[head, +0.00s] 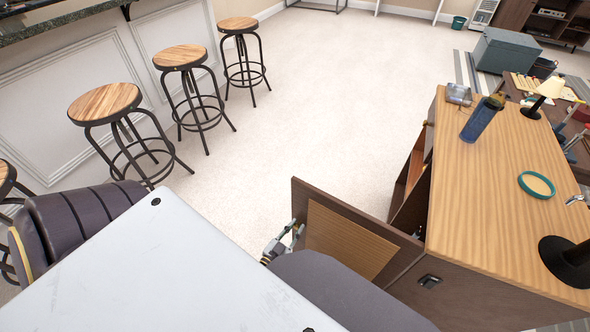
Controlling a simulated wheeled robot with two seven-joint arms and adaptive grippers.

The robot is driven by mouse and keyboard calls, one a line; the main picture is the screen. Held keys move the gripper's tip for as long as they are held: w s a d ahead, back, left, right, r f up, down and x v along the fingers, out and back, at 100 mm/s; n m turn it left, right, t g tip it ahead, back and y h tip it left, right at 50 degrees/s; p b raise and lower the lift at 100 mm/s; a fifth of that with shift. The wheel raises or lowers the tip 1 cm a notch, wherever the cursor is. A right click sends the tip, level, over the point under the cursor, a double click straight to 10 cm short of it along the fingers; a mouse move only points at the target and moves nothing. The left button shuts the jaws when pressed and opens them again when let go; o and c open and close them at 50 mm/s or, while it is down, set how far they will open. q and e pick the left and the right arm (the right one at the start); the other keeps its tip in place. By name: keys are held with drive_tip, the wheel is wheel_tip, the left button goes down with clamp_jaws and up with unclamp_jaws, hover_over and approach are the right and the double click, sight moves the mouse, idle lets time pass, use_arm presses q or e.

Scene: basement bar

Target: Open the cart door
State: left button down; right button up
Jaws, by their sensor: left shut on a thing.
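The cart (465,185) stands at the right, with a light wood top and dark sides. Its door (348,238), a dark frame around a lighter wood panel, stands swung out to the left from the cart. The cart's opening (411,182) shows behind the door, with part of the inside visible. My left gripper (292,236) is at the door's free left edge, shut on it. The contact is small and partly hidden by a dark grey rounded shape in front. My right gripper is not in view.
Several bar stools (180,57) line the counter at the left. The pale floor (300,110) between stools and cart is clear.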

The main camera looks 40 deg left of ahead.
use_arm(q)
drive_tip(key=shift+w+r, duration=0.15)
drive_tip(key=shift+r, duration=0.15)
drive_tip(key=c, duration=1.4)
unclamp_jaws()
drive_tip(key=shift+o, duration=0.2)
